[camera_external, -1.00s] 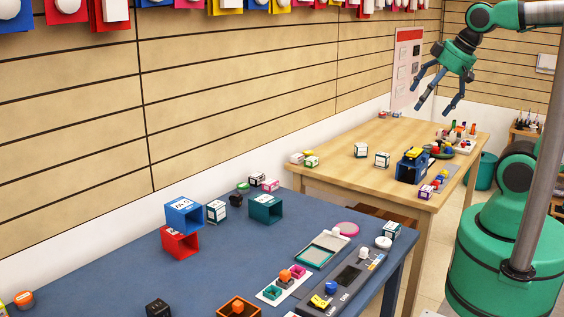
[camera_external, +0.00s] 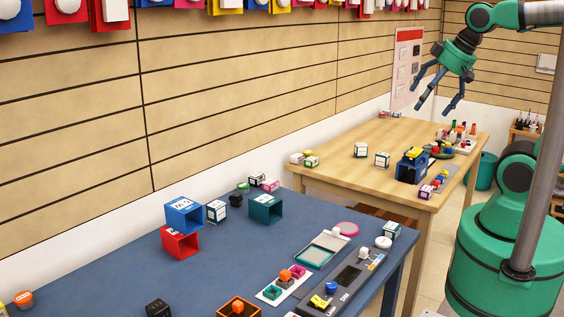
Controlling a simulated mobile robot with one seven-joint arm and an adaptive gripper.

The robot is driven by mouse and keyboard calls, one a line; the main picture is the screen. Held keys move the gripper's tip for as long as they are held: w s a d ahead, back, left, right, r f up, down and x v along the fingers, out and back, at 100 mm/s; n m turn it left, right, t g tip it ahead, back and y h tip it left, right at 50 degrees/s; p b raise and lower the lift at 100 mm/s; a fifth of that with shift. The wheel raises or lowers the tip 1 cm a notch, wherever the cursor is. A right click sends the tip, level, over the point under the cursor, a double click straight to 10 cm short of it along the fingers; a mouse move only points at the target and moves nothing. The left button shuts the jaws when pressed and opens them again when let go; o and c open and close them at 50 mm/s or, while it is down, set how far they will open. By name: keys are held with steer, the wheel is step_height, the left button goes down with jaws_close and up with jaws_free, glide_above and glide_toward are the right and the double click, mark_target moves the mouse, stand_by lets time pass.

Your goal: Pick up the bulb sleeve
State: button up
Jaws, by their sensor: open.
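My gripper (camera_external: 436,98) hangs in the air above the wooden table at upper right, fingers spread open and empty. I cannot tell for sure which thing is the bulb sleeve. Open-ended box shapes are in view: a blue one (camera_external: 410,171) on the wooden table, with yellow on top, and on the blue table a teal one (camera_external: 265,210), a blue one (camera_external: 183,213) with a white label, and a red one (camera_external: 180,243) below it. Small white labelled boxes also stand on the wooden table, such as one (camera_external: 361,150) and another (camera_external: 382,159). My gripper touches none of these.
The blue table (camera_external: 130,275) in front carries trays and small parts. A slatted wall runs behind both tables. The wooden table's far left is mostly clear.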

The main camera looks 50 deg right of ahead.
steer(key=shift+o, duration=0.3)
steer(key=w+a+r+p, duration=0.1)
steer(key=w+a+r, duration=0.15)
steer(key=w, duration=0.55)
steer(key=w+a+r+p, duration=0.2)
steer(key=w+a, duration=0.1)
steer(key=w, duration=0.5)
steer(key=w+a+f+p, duration=0.1)
steer(key=w+a, duration=0.5)
steer(key=w, duration=0.3)
steer(key=w+a+f+p, duration=0.1)
steer(key=w+a+f, duration=0.1)
steer(key=w+a, duration=0.45)
steer(key=w+a+f+p, duration=0.1)
steer(key=w+a+f, duration=0.4)
steer(key=a+f, duration=0.2)
steer(key=w+a+f+p, duration=0.1)
steer(key=w+a+f, duration=0.5)
steer(key=a, duration=0.5)
steer(key=w+a+f+g+p, duration=0.1)
steer(key=w+a+f+p, duration=0.1)
steer(key=w+a+f, duration=0.4)
steer(key=a+f, duration=0.3)
steer(key=f, duration=0.1)
steer(key=shift+w+a, duration=0.2)
steer(key=shift+a, duration=0.2)
steer(key=shift+f, duration=0.2)
